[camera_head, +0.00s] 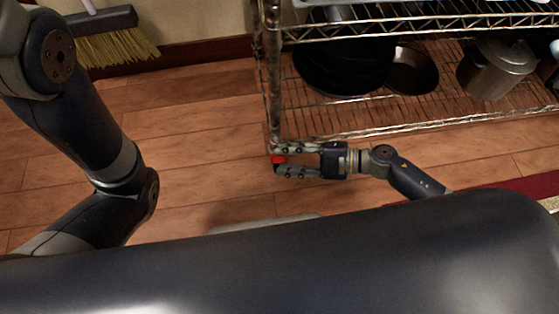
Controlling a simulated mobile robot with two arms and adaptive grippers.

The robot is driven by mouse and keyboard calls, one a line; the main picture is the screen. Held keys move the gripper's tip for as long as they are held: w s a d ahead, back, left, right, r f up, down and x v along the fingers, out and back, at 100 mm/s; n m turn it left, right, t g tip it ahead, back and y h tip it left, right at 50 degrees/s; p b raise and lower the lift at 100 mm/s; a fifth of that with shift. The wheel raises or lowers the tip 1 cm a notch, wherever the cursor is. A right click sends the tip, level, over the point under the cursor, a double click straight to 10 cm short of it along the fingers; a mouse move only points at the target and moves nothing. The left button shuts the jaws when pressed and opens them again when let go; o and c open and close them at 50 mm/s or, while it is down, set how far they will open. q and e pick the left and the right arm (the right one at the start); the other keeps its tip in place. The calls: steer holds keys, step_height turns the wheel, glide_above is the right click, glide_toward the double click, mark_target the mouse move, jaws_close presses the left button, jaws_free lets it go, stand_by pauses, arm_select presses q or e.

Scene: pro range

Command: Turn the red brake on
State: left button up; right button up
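The red brake (279,160) is a small red piece at the foot of the metal shelf rack's front left post, near the floor. My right gripper (277,160) reaches in from the right, and its fingertips are at the red brake. The two fingers are apart, one on the far side and one on the near side of the red piece. I cannot tell whether they touch it. The brake's exact position is too small to read. My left arm comes down on the left, and its gripper is not in view.
The wire shelf rack (400,131) stands at the upper right, with dark pans (345,68) and a metal pot (497,68) on its lower shelf. A broom (117,47) leans at the upper left. A red rug (520,188) lies at the right. Wooden floor left of the rack is clear.

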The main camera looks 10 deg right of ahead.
steer(key=shift+b+x, duration=0.3)
steer(key=shift+x, duration=0.8)
jaws_close()
steer(key=shift+s+f+n+t+b, duration=0.25)
steer(key=shift+f+n+t+b, duration=0.15)
steer(key=shift+f+n+b, duration=0.15)
steer(key=shift+s+f+n+t+y+b, duration=0.15)
steer(key=shift+s+n+t+y+b, duration=0.1)
steer(key=shift+n+b, duration=0.25)
steer(key=shift+s+f+n+t+y+b, duration=0.1)
steer(key=shift+f+n+t+y+b, duration=0.15)
steer(key=shift+n, duration=0.4)
steer(key=shift+r, duration=0.1)
